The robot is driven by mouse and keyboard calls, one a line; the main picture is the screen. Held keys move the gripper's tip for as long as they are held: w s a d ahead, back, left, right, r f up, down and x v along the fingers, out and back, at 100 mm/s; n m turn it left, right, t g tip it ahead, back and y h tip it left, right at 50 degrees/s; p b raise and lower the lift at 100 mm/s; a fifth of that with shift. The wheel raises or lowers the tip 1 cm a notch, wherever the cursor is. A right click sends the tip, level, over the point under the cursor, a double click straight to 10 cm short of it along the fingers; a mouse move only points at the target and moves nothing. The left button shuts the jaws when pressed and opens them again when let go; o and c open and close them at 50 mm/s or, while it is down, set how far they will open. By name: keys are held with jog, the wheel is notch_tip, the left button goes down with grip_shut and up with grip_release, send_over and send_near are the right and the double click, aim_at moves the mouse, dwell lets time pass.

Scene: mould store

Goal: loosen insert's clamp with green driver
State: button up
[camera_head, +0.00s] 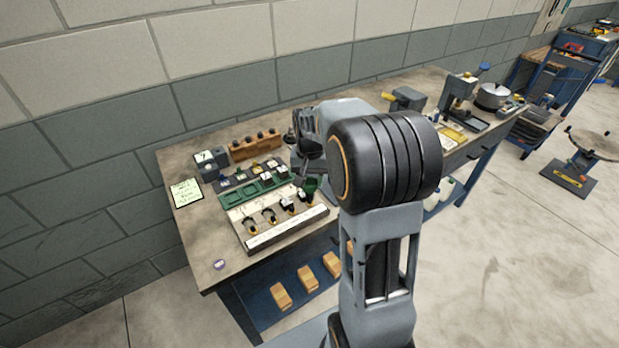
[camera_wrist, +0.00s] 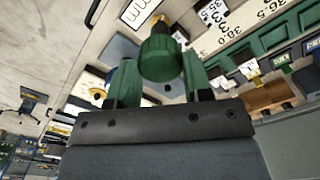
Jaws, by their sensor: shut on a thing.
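My gripper (camera_wrist: 158,80) is shut on the green driver (camera_wrist: 160,58), whose ribbed round handle sits between the two green fingers. A black and yellow part shows just beyond the handle. In the head view the green driver (camera_head: 309,186) is at the right end of a pale board (camera_head: 240,219) with several yellow and black fittings (camera_head: 268,215). My arm hides much of this area. I cannot tell which fitting is the insert's clamp, or whether the driver touches it.
A green tray (camera_head: 228,199) with small labelled pieces lies behind the board. A wooden block with dark knobs (camera_head: 254,146) stands near the wall, and a note (camera_head: 186,192) lies at left. A purple-topped round item (camera_head: 219,264) is near the front edge. Equipment and a pot (camera_head: 492,96) stand at right.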

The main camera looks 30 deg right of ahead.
jog(key=shift+f+b, duration=0.55)
jog(key=shift+f, duration=0.3)
dwell(0.3)
jog(key=o, duration=0.3)
jog(key=c, duration=0.4)
jog(key=n, duration=0.4)
